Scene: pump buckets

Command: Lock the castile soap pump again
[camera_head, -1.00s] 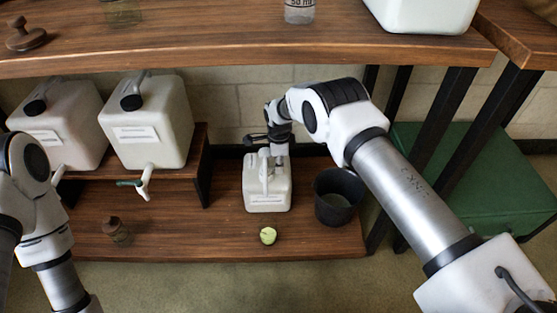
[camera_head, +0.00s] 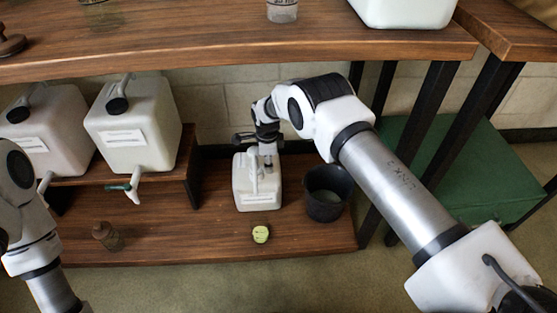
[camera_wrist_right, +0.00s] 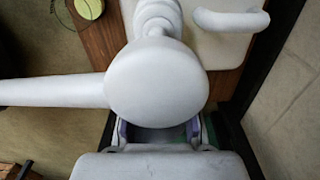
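A white jug with a white pump (camera_head: 257,190) stands on the low wooden shelf in the head view; its label is too small to read. In the right wrist view the round pump head (camera_wrist_right: 157,80) fills the middle, with its spout pointing left. My right gripper (camera_head: 267,160) points down at the pump from above. In the wrist view its fingers (camera_wrist_right: 158,133) stand apart at the lower edge of the pump head. The head covers their tips, so I cannot tell whether they grip anything. My left arm shows at the left edge; its gripper is outside the view.
A dark bucket (camera_head: 327,193) stands close to the right of the jug. A yellow-green round object (camera_head: 260,234) lies in front. Two white canisters with taps, one here (camera_head: 132,130), stand on a raised stand at left. The upper shelf (camera_head: 230,35) spans above.

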